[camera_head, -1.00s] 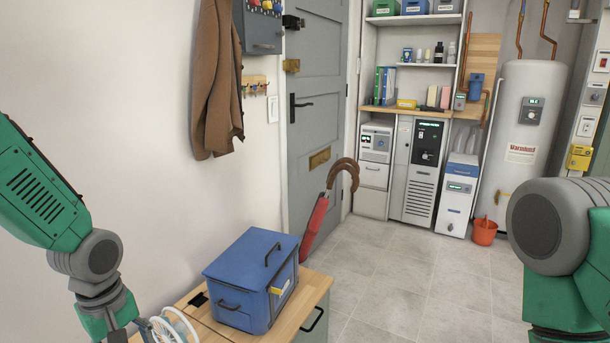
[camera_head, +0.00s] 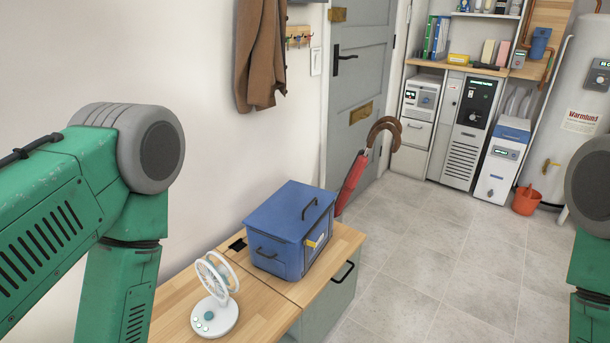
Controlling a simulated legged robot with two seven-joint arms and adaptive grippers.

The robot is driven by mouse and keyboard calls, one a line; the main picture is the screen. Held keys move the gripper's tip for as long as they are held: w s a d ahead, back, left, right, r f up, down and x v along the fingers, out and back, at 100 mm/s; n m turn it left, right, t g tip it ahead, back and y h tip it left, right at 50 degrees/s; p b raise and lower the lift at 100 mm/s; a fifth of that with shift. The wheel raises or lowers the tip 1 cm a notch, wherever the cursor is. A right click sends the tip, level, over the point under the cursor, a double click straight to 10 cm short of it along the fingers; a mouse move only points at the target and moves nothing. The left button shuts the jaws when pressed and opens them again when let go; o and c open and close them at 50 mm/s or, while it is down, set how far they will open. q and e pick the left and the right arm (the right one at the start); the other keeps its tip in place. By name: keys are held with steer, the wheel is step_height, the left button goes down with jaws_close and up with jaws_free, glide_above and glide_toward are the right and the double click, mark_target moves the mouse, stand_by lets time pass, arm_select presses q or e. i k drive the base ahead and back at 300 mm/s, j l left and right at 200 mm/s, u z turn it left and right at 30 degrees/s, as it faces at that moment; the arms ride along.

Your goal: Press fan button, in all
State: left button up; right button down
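A small white desk fan (camera_head: 215,293) stands on the wooden top of a low cabinet at the lower middle. Its round base carries a larger teal button (camera_head: 209,316) and several small pale buttons at the front left. The fan head faces partly away to the right. My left arm, green and grey, fills the left side, and its lower link comes down left of the fan. My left gripper is out of view below the frame. My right arm shows at the right edge, and its gripper is also out of view.
A blue lidded box (camera_head: 287,232) with dark handles stands behind the fan on the cabinet top (camera_head: 262,312). A red umbrella (camera_head: 352,184) leans by the grey door (camera_head: 362,95). The tiled floor right of the cabinet is clear.

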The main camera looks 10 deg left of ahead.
mark_target(208, 315)
steer(key=i+j+u, duration=0.1)
steer(key=u, duration=1)
